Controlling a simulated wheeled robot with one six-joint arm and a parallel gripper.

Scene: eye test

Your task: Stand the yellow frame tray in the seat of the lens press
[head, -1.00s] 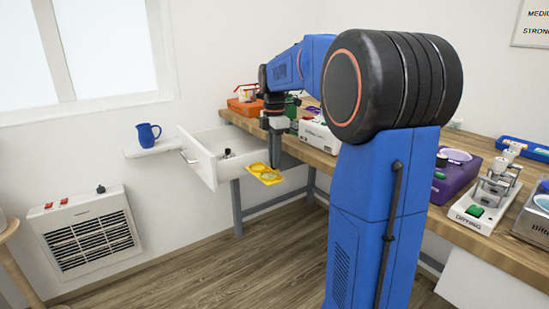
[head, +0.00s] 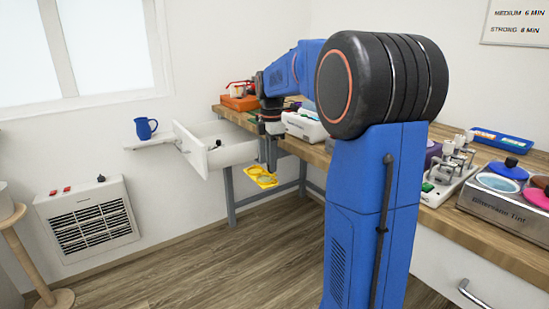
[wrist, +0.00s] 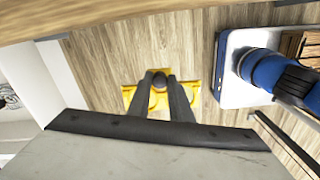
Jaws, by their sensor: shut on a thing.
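The yellow frame tray (head: 263,179) hangs from my gripper (head: 268,164) in the head view, below the bench top and just right of the open drawer. In the wrist view both dark fingers of my gripper (wrist: 162,78) are closed on the middle of the tray (wrist: 133,97), whose yellow ends show on both sides. The floor shows beneath it. I cannot pick out the lens press or its seat for certain; my arm hides part of the bench.
The wooden bench (head: 318,153) runs along the right wall, crowded with devices: a white one (head: 305,126), a drying unit (head: 446,178) and a tint unit (head: 497,205). The white drawer (head: 228,153) stands open.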

